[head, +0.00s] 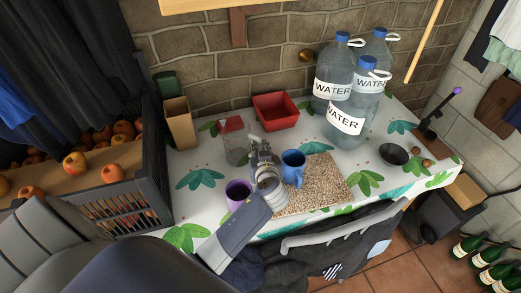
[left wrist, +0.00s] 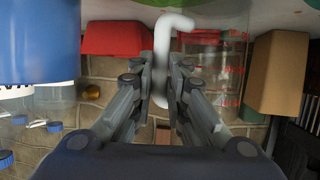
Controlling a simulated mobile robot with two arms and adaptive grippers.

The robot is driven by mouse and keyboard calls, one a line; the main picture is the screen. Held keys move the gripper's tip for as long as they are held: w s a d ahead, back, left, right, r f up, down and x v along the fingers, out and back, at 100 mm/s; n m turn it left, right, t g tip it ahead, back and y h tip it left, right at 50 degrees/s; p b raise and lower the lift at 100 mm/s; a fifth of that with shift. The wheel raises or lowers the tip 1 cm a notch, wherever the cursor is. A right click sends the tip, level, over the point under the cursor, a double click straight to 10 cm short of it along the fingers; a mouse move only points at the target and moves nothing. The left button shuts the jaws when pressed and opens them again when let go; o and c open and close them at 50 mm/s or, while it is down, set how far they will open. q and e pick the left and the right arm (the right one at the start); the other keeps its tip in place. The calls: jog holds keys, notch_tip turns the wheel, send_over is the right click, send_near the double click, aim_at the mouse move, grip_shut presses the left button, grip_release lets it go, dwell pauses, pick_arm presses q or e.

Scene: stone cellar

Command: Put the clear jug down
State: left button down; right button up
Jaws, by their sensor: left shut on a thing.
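The clear jug (head: 237,150) with red markings is at the left part of the table, upright. In the left wrist view the jug (left wrist: 222,65) shows just right of the fingers, with its pale bent handle (left wrist: 168,35) between them. My left gripper (head: 258,150) is shut on that handle, at the jug's right side in the head view. The jug's base is low, near the tabletop; I cannot tell whether it touches. My right gripper is not in view.
A blue mug (head: 292,166) stands on a speckled mat (head: 325,182), close right of my gripper. A purple cup (head: 238,192) stands in front. Behind are a red tray (head: 275,111) and a brown box (head: 180,122). Large water bottles (head: 346,119) stand back right.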

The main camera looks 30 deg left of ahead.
pick_arm(q)
jog(key=c, duration=1.7)
grip_release()
jog(key=shift+o, duration=0.6)
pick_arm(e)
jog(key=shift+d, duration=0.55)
pick_arm(q)
jog(key=shift+r, duration=0.15)
jog(key=shift+s+d, duration=0.25)
jog(key=b+v, duration=0.1)
jog(key=v, duration=1)
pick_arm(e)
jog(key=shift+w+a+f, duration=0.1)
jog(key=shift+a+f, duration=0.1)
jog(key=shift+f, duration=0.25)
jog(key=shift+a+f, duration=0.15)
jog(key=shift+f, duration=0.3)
pick_arm(q)
jog(key=shift+s+r, duration=0.1)
jog(key=shift+r, duration=0.05)
